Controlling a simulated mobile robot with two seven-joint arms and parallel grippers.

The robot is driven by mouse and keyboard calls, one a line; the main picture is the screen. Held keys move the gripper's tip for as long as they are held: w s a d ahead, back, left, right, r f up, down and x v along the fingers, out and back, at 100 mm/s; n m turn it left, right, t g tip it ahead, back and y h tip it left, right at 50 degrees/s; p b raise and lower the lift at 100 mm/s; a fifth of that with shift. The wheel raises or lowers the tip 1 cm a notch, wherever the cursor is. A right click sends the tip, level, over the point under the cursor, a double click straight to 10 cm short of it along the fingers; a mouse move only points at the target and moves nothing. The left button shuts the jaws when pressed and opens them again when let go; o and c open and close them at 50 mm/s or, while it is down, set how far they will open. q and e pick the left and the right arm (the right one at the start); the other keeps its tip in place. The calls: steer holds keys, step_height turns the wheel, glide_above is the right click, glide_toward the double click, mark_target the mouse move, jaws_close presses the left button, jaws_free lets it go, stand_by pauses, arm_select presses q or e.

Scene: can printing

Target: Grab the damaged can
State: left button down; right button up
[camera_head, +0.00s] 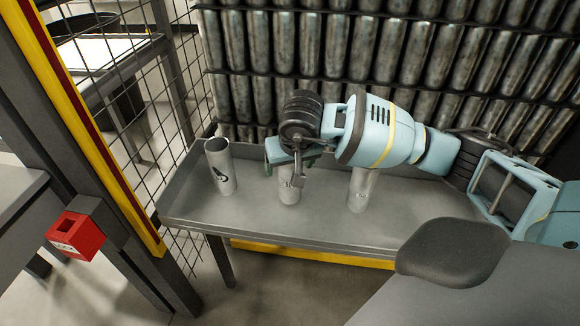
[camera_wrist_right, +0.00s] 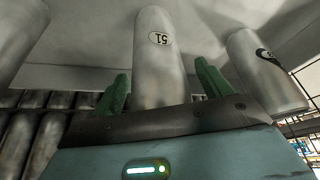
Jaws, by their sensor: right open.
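Three grey metal cans stand upright on a grey metal table (camera_head: 240,218). The left can (camera_head: 220,167) bears a black mark; it also shows at the right of the right wrist view (camera_wrist_right: 268,75). The middle can (camera_head: 289,191), marked "51" in the right wrist view (camera_wrist_right: 160,65), is partly hidden by my right gripper (camera_head: 292,164). The gripper's green fingers (camera_wrist_right: 162,84) are open, one on each side of the middle can. I cannot tell whether they touch it. The right can (camera_head: 360,190) is partly covered by my right arm. No damage is clearly visible on any can.
A rack of stacked metal cylinders (camera_head: 330,45) stands behind the table. A wire mesh fence (camera_head: 150,100) and a yellow post (camera_head: 85,120) with a red box (camera_head: 76,235) are on the left. The table front is clear.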

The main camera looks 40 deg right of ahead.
steer(key=c, duration=1)
steer(key=shift+c, duration=0.2)
steer(key=shift+r, duration=0.1)
step_height(320, 180, up, 3)
steer(key=shift+r+p, duration=0.2)
steer(key=shift+p, duration=0.1)
steer(key=s+a, duration=0.3)
steer(key=s, duration=0.4)
steer(key=s+a+r, duration=0.1)
steer(key=s+a, duration=0.2)
steer(key=s, duration=0.5)
steer(key=shift+r+p, duration=0.25)
steer(key=shift+p, duration=0.1)
